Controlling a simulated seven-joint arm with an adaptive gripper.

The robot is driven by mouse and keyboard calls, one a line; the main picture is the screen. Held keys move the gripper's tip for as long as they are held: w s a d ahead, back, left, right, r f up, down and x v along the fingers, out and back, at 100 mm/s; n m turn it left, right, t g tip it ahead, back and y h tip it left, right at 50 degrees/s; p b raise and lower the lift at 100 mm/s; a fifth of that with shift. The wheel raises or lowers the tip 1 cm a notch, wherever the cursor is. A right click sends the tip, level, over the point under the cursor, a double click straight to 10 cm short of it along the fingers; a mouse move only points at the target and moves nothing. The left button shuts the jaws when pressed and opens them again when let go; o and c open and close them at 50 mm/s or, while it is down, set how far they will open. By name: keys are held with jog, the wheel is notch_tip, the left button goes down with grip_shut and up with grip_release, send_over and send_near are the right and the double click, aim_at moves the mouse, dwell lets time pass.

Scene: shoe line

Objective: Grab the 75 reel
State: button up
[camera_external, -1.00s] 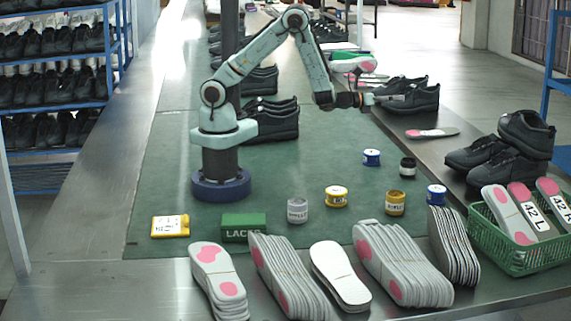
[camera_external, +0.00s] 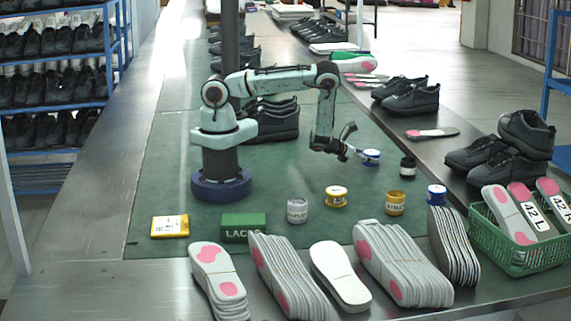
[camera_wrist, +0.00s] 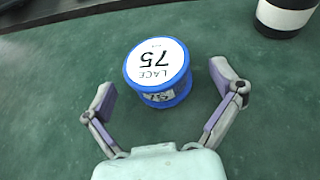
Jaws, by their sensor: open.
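The 75 reel (camera_wrist: 157,72) is a short blue spool with a white top label reading "LACE 75", upside down in the wrist view. It stands upright on the green mat (camera_wrist: 60,75). In the external view the reel (camera_external: 371,158) is right beside my gripper (camera_external: 350,142). In the wrist view my gripper (camera_wrist: 165,82) is open, with one finger on each side of the reel's near part. The reel is a little ahead of the fingertips, and gaps show on both sides.
A black reel with a white band (camera_external: 407,167) stands close to the right. Nearer are a yellow reel (camera_external: 336,196), a grey reel (camera_external: 297,210), a gold reel (camera_external: 395,203) and another blue reel (camera_external: 436,194). Stacked insoles (camera_external: 400,265) line the front; black shoes (camera_external: 408,96) stand behind.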

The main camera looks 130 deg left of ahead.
jog(key=shift+x, duration=0.9)
jog(key=c, duration=1.3)
jog(key=shift+o, duration=0.2)
